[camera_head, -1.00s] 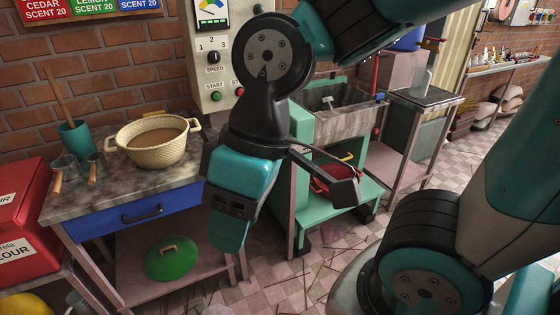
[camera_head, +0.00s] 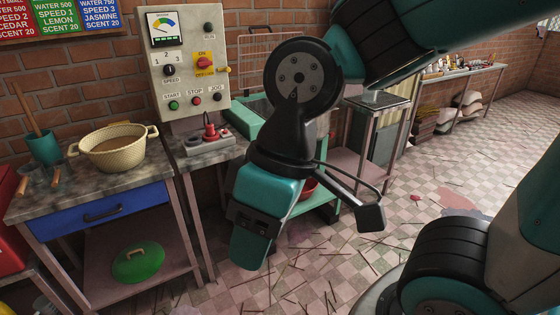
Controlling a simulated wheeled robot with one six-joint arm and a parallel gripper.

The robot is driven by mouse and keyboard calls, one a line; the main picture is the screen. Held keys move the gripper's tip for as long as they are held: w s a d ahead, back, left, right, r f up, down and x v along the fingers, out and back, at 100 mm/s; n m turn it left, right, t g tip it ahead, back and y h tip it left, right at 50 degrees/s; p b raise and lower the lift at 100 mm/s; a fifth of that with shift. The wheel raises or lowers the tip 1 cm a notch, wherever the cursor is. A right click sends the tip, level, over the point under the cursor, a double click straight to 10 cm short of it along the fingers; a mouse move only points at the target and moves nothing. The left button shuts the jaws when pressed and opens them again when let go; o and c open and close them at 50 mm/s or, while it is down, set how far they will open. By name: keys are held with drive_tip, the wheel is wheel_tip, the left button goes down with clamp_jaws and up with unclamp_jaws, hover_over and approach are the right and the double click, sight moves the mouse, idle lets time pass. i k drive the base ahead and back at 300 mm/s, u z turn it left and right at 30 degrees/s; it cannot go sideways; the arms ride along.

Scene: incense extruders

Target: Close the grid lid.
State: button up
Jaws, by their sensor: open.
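The grid lid (camera_head: 268,48) is a thin wire grid. It stands raised and upright against the brick wall, behind the green-edged trough (camera_head: 250,118). My arm covers the lid's right part and much of the trough. My gripper (camera_head: 312,222) hangs in front of the trough machine, nearer the camera and apart from the lid. One black finger sticks out to the right; the other is hidden or hard to make out by the teal housing. The gripper is open, with nothing seen in it.
A control panel (camera_head: 183,65) stands left of the lid, with red-handled controls (camera_head: 210,132) below. A worktop (camera_head: 70,195) holds a yellow basin (camera_head: 115,147) and teal cup (camera_head: 43,147). A green round lid (camera_head: 138,262) lies on its lower shelf. Tiled floor at right is mostly clear, with scattered sticks.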

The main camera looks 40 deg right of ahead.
sight(246, 90)
drive_tip(key=z, duration=0.9)
drive_tip(key=i, duration=1.3)
drive_tip(key=z, duration=0.55)
drive_tip(key=i, duration=0.9)
drive_tip(key=u, duration=0.25)
